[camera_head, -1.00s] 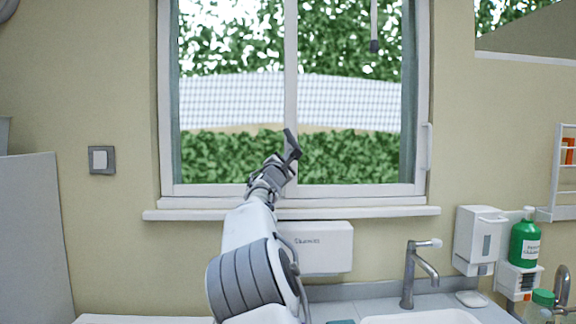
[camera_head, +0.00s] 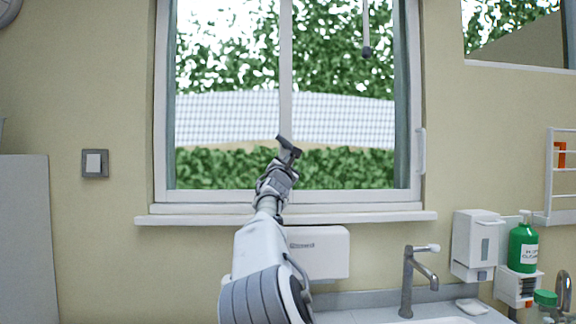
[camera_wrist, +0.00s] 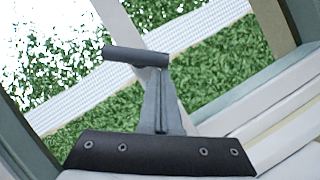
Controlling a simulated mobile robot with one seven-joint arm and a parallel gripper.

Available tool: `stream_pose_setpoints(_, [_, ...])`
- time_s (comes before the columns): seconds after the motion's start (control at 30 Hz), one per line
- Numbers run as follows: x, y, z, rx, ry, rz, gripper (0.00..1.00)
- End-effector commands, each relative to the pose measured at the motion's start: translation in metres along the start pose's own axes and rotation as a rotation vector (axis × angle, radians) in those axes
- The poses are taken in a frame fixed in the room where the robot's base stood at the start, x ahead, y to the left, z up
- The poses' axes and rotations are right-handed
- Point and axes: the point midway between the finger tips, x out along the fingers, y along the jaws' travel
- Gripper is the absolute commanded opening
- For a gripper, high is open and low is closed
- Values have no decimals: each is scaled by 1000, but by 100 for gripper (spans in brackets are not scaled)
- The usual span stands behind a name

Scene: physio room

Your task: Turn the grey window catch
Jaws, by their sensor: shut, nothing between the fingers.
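A dark grey bar, which I take to be the window catch (camera_head: 289,146), shows in the head view in front of the window's upright middle bar, tilted down to the right. In the wrist view the catch (camera_wrist: 135,56) is a short dark cylinder crossing just beyond my fingertips. My gripper (camera_head: 284,160) is shut and empty, right at the catch. In the wrist view my gripper's grey fingers (camera_wrist: 153,72) are together and overlap the catch's right part. I cannot tell whether they touch it. The catch's mount is hidden.
The white window frame (camera_head: 160,120) surrounds the glass, with a sill (camera_head: 390,217) below my gripper. A white dispenser box (camera_head: 325,252) hangs under the sill beside my arm. A tap (camera_head: 407,275) and a green bottle (camera_head: 523,245) stand lower right.

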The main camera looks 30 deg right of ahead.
Motion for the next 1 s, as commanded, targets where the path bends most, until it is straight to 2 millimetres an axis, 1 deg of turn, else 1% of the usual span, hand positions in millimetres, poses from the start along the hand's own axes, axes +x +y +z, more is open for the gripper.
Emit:
stream_pose_setpoints(0.2, [1,-5,2,-1,-1,-1,0])
stream_pose_setpoints(1.0, [6,-10,13,-1,-2,-2,0])
